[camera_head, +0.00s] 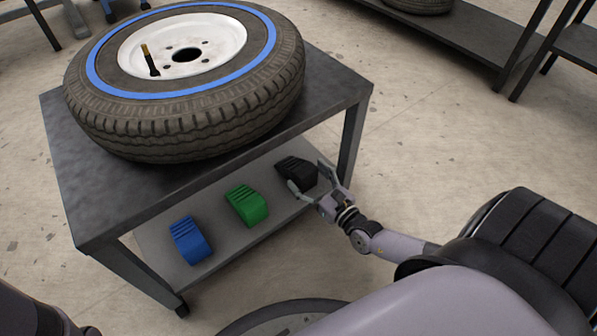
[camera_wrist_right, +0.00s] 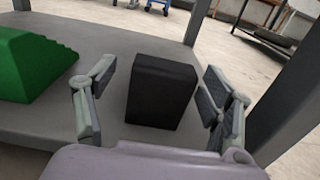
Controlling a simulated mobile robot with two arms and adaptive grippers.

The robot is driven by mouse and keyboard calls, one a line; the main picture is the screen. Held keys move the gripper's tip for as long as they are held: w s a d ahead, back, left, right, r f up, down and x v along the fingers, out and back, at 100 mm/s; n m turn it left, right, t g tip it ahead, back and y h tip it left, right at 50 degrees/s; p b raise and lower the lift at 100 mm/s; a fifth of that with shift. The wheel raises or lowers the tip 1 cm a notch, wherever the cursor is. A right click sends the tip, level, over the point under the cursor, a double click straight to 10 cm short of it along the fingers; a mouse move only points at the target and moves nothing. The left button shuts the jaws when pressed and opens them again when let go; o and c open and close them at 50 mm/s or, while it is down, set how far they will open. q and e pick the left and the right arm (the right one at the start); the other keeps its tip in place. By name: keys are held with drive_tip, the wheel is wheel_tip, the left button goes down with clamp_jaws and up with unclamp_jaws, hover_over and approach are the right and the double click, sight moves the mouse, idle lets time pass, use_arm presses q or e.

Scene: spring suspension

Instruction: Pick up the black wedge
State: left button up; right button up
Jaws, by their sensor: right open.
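The black wedge (camera_head: 297,172) sits on the lower shelf of the cart, at the right of the row of wedges. In the right wrist view the black wedge (camera_wrist_right: 160,91) stands between the two fingers. My right gripper (camera_head: 308,181) is open around the black wedge, one finger on each side; in the right wrist view (camera_wrist_right: 155,108) gaps show between the fingers and the wedge. My left gripper cannot be made out; only a dark arm part shows at the bottom left.
A green wedge (camera_head: 247,206) and a blue wedge (camera_head: 190,240) sit to the left on the lower shelf (camera_head: 226,240). A tyre (camera_head: 190,125) lies on the cart top (camera_head: 60,130) above. A cart leg (camera_head: 352,140) stands right of the gripper.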

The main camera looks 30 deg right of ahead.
sight(298, 165)
drive_tip(key=w+b, duration=0.1)
drive_tip(key=w, duration=0.1)
drive_tip(key=w+b, duration=0.1)
drive_tip(key=w, duration=0.1)
drive_tip(key=shift+f, duration=0.2)
drive_tip(key=shift+w+r+b, duration=0.1)
drive_tip(key=shift+w+b, duration=0.2)
drive_tip(key=shift+w, duration=0.15)
drive_tip(key=shift+c, duration=0.4)
drive_tip(key=shift+r, duration=0.15)
drive_tip(key=c, duration=1.6)
